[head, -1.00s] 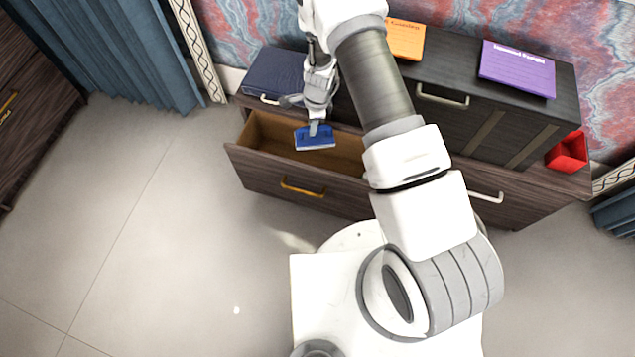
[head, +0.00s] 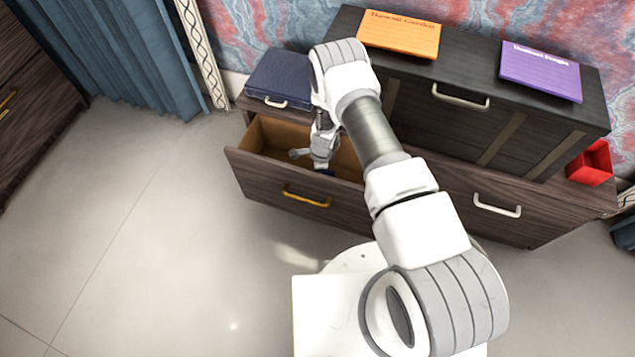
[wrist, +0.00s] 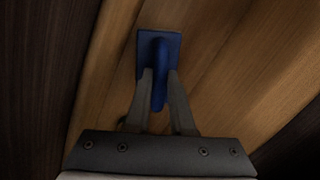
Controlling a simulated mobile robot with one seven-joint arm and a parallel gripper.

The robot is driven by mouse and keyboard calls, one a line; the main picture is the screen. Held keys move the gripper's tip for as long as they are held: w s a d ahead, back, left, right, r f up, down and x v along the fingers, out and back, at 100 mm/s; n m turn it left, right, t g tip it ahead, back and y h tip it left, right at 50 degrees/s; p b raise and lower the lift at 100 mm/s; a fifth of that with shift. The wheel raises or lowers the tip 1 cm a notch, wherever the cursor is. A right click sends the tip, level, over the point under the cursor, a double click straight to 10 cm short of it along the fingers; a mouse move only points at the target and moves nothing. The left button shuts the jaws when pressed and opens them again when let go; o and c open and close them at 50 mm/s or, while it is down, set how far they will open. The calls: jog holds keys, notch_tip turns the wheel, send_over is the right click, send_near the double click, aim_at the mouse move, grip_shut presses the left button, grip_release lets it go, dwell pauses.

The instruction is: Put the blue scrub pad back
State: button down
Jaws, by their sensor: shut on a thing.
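The blue scrub pad (wrist: 146,42) is a blue block with a raised grip, seen in the wrist view. My gripper (wrist: 160,88) is shut on that grip. In the head view, my gripper (head: 324,168) reaches down inside the open drawer (head: 258,170), which has a brown wooden inside and a yellow handle. Only a small dark-blue bit of the pad shows there, below the gripper; the drawer front and my wrist hide the rest. I cannot tell whether the pad touches the drawer floor.
A dark blue case (head: 275,76) lies on the cabinet top, left of my arm. A black cabinet (head: 440,118) carries an orange card (head: 400,35) and a purple card (head: 541,71). A red open box (head: 591,163) stands at the right end. The floor at left is clear.

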jog(key=shift+f+b, duration=0.9)
jog(key=shift+f, duration=1.95)
jog(key=shift+f, duration=0.15)
jog(key=c, duration=0.8)
grip_release()
jog(key=r+p, duration=0.1)
jog(key=r, duration=0.1)
jog(key=r+p, duration=0.1)
jog(key=r, duration=0.2)
jog(key=r+p, duration=0.1)
jog(key=r, duration=0.1)
jog(key=shift+s+d+r, duration=0.3)
jog(key=shift+s+r, duration=0.05)
